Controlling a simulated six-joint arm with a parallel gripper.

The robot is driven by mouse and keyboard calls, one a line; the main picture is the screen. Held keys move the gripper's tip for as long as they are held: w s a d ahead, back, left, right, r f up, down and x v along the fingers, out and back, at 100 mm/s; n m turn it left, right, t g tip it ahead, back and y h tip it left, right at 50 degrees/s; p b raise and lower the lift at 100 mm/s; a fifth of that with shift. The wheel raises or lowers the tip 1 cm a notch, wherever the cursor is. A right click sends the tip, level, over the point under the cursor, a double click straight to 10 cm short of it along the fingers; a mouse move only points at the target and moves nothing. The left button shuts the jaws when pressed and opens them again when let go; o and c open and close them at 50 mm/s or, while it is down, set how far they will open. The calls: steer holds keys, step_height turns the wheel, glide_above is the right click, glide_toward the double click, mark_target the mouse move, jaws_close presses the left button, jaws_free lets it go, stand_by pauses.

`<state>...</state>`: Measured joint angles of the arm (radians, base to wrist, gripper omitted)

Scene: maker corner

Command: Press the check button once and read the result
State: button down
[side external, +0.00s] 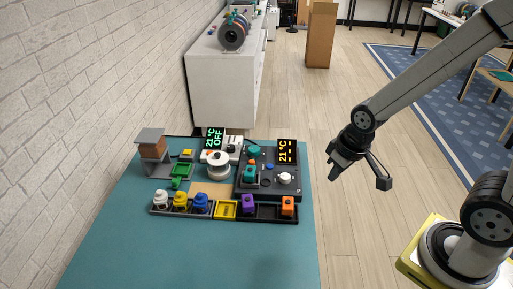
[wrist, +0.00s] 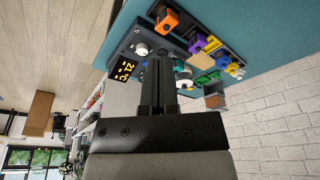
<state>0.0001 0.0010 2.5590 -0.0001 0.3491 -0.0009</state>
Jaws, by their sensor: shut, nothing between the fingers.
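A dark control panel (side external: 270,193) sits at the right back of the teal table. Its display (side external: 287,152) shows 21 °C in yellow with dashes below; the display also shows in the wrist view (wrist: 124,69). The panel carries a small blue button (side external: 269,167), a white knob (side external: 285,178) and teal parts (side external: 249,173). I cannot tell which control is the check button. My gripper (side external: 333,173) is shut and empty, in the air to the right of the table, apart from the panel. In the wrist view its fingers (wrist: 159,65) hide part of the panel.
A white device (side external: 218,166) with a green display (side external: 214,139) reading 21 °C OFF stands left of the panel. A dark tray (side external: 273,218) with coloured pieces lies in front. A brick-coloured block stand (side external: 152,150) is at the left. The table's front (side external: 190,262) is clear.

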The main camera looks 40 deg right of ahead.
steer(key=w+d+f+n+t, duration=0.2)
steer(key=w, duration=0.6)
steer(key=w+d+f+n+t, duration=0.1)
steer(key=w+d+n, duration=0.1)
steer(key=w, duration=0.5)
steer(key=n+t, duration=0.4)
glide_above(272, 166)
step_height(272, 166, down, 8)
steer(key=shift+r, duration=0.2)
steer(key=shift+s+a, duration=0.1)
steer(key=shift+f, duration=4.35)
